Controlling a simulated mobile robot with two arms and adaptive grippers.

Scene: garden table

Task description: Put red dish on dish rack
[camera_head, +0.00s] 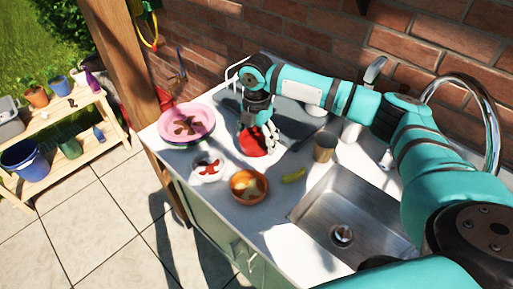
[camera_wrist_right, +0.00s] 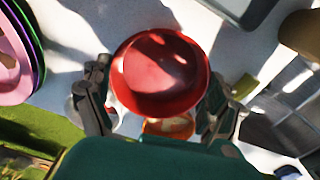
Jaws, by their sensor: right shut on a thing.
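The red dish (camera_head: 252,143) is in my right gripper (camera_head: 259,129), above the white counter. In the right wrist view the round red dish (camera_wrist_right: 160,72) fills the space between the two dark fingers, one on each side of it. The gripper is shut on it. The shadow makes it hard to tell whether the dish touches the counter. A thin white wire frame (camera_head: 233,71), perhaps the dish rack, shows behind my right wrist near the brick wall; my arm hides much of it. My left gripper is not in view.
Pink plates (camera_head: 187,119) stand at the counter's left end. A small bowl with red pieces (camera_head: 208,168), an orange bowl (camera_head: 246,188) and a yellow-green item (camera_head: 293,175) lie in front. A brown cup (camera_head: 325,147) stands beside the steel sink (camera_head: 350,215).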

